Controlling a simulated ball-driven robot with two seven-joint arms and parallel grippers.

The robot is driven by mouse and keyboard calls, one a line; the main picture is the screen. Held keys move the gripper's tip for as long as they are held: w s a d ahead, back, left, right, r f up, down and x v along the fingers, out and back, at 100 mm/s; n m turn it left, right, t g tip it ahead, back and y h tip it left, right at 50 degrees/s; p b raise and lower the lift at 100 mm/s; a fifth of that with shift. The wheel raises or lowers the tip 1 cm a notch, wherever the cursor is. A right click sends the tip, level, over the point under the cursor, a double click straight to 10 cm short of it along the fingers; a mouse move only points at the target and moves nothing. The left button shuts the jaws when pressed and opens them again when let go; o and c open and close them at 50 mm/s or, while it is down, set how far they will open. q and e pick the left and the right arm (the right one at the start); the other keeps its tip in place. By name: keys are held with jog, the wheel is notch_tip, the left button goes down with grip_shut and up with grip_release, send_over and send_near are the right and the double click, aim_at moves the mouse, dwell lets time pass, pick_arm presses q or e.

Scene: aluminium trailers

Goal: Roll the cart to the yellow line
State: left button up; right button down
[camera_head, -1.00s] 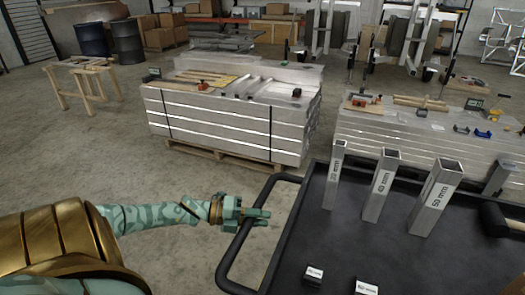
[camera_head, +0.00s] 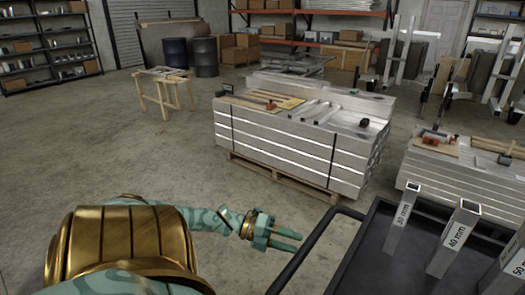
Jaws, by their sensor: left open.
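The cart is at the lower right, with a black tray (camera_head: 385,262) and a dark bar handle (camera_head: 312,243) along its left side. Metal tubes stand upright on it, including one marked 30 mm (camera_head: 402,217) and one marked 40 mm (camera_head: 455,240). A further tube is cut off at the right edge. My left gripper (camera_head: 299,241) is open and empty, its fingers pointing right at the handle. The fingertips are just left of the bar; whether they touch it I cannot tell. No yellow line shows on the visible floor. My right gripper is out of view.
A pallet stack of aluminium beams (camera_head: 285,150) stands beyond the cart, with another stack (camera_head: 465,180) to its right. Bare concrete floor (camera_head: 110,150) lies open at the left.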

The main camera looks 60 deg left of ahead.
pick_arm(q)
jog(key=p+v, duration=0.1)
jog(key=v, duration=0.9)
jog(key=s+a+f+n+g+y, duration=0.1)
jog(key=s+a+f+n+y, duration=0.2)
jog(key=a+f+n+y, duration=0.3)
jog(key=s+a+f+n+y, duration=0.2)
jog(key=a+f+n+y, duration=0.15)
jog(key=f, duration=0.45)
jog(key=s+d+f+n+g+y, duration=0.25)
jog(key=s+f+n, duration=0.25)
jog(key=s+f, duration=0.3)
jog(key=s+d+f+n+g+y, duration=0.2)
jog(key=s+f+n+g, duration=0.2)
jog(key=s+f, duration=0.4)
jog(key=s+d+f+n+g+h, duration=0.1)
jog(key=s+d+f+n+g, duration=0.1)
jog(key=s+d+f, duration=0.35)
jog(key=s+d+f+n+g, duration=0.25)
jog(key=s+d, duration=0.35)
jog(key=d, duration=0.5)
jog(key=d+f+h, duration=0.2)
jog(key=d, duration=1.3)
jog(key=shift+s+d+f+h, duration=0.15)
jog(key=shift+s+d+h, duration=0.15)
jog(key=shift+s+d, duration=0.1)
